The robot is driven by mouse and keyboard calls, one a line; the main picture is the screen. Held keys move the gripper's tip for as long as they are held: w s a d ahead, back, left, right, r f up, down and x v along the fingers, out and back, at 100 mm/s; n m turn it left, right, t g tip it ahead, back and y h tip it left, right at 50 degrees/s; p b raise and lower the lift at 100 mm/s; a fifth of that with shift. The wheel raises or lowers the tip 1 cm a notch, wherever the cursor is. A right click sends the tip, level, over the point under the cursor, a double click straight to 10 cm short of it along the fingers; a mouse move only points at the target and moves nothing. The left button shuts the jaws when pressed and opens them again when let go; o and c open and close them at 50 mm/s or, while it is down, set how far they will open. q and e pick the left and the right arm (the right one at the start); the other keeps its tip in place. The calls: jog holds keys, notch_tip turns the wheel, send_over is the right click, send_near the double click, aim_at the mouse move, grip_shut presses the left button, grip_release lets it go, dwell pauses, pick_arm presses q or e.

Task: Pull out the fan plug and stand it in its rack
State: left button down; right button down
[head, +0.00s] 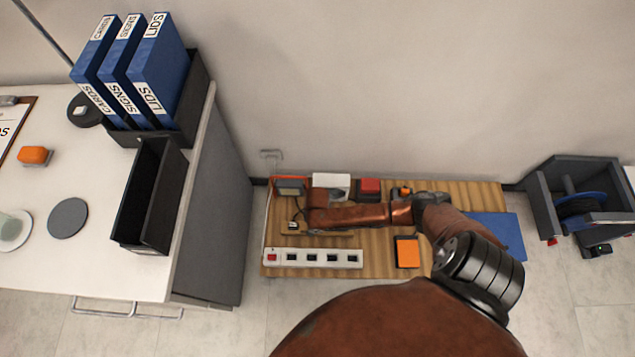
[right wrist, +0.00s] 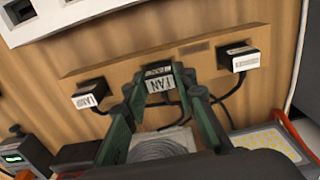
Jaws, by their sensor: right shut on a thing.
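The power strip (head: 340,250) is white, with a red switch at its left end and several sockets that look empty. The wooden plug rack (head: 342,233) lies just behind it; it also shows in the right wrist view (right wrist: 205,62). The fan plug (right wrist: 159,84), dark with a white label, is at the middle of the rack. My right gripper (right wrist: 159,80) is shut on this plug, a finger on each side. I cannot tell if it is fully seated. In the head view my right arm hides most of the rack. My left gripper is out of view.
Two other labelled plugs, a left one (right wrist: 88,95) and a right one (right wrist: 243,60), stand in the rack close to my fingers, with dark cables. A desk (head: 110,265) stands at left.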

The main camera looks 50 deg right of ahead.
jog(key=c, duration=1.5)
grip_release()
pick_arm(q)
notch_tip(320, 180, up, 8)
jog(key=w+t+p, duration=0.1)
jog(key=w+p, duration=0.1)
jog(key=p, duration=0.4)
pick_arm(e)
notch_tip(320, 180, up, 18)
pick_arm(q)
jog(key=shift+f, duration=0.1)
